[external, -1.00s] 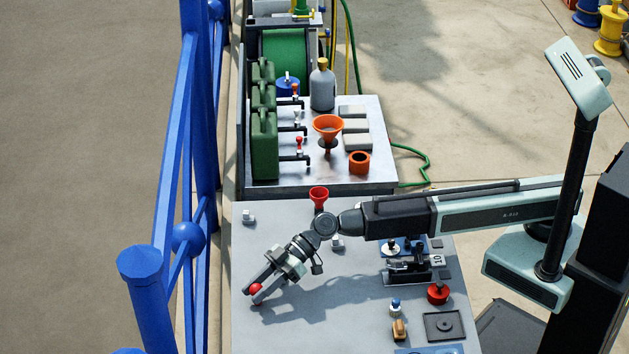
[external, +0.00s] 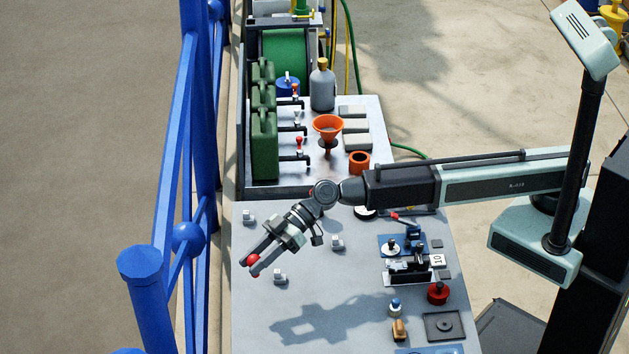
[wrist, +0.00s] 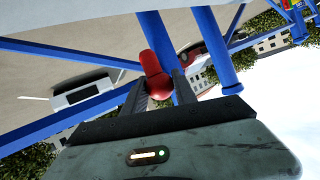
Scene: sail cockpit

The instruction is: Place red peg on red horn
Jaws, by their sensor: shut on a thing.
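The red peg (external: 252,259) is at the tip of my gripper (external: 252,265), shut on it, in the external view. The peg is held above the left part of the grey table, clear of it, with my shadow lying apart to the lower right. In the wrist view the red peg (wrist: 154,75) sticks out between the two fingers. I cannot make out a red horn for certain now. The red cup-shaped piece seen earlier at the back edge of the table is hidden behind my arm joint.
Small pale fittings (external: 337,243) stand on the table. A red knob (external: 438,292), a clamp-like fixture (external: 410,265) and a red-handled lever (external: 403,219) are at right. A blue railing (external: 185,240) runs along the left. The table's front middle is clear.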

